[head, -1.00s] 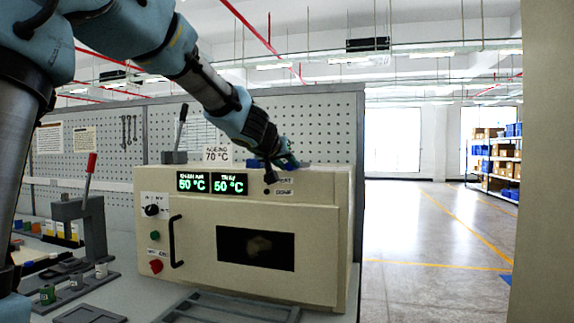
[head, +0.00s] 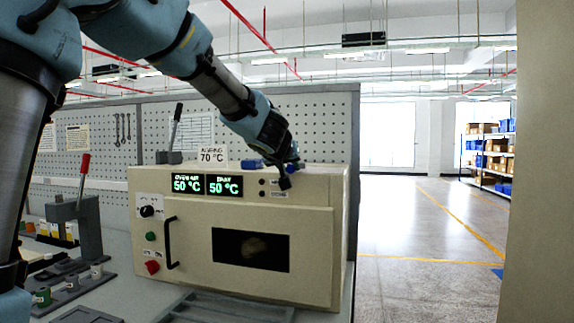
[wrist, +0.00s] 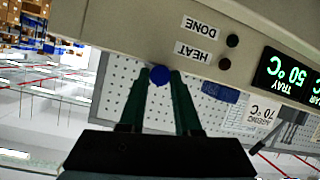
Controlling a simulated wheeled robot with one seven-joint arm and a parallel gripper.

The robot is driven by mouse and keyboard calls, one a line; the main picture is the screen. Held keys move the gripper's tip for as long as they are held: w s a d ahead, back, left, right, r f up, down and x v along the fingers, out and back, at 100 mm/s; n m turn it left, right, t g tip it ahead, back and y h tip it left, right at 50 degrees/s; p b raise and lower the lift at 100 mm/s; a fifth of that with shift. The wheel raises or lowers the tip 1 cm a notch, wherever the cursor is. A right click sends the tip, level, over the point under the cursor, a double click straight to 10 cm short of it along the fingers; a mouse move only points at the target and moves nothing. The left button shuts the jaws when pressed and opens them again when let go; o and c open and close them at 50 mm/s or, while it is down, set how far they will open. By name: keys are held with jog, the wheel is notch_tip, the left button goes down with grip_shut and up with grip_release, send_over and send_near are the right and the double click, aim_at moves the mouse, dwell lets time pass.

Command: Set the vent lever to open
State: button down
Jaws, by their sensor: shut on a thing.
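A beige oven (head: 155,240) stands on the bench. My gripper (head: 291,168) is at the top right front edge of the oven, beside its indicator lamps. In the wrist view, the two green fingers of my gripper (wrist: 160,78) are shut on a round blue knob (wrist: 160,75), one finger on each side. The knob seems to be the end of the vent lever. The rest of the lever is hidden, and its set position cannot be read. In the head view, a bit of blue shows at the fingertips.
A blue block (head: 251,163) and a 70 °C card (head: 213,155) are on the oven top. Displays (head: 207,185) read 50 °C. A black-handled lever (head: 176,125) stands behind to the left, a red-handled press (head: 84,190) farther left. The floor at right is clear.

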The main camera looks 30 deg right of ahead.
jog(key=c, duration=0.6)
grip_release()
jog(key=p+v, duration=0.1)
jog(key=v, duration=0.9)
jog(key=shift+s+a+p, duration=0.25)
jog(key=shift+s+p, duration=0.05)
jog(key=shift+p, duration=0.1)
jog(key=shift+r, duration=0.15)
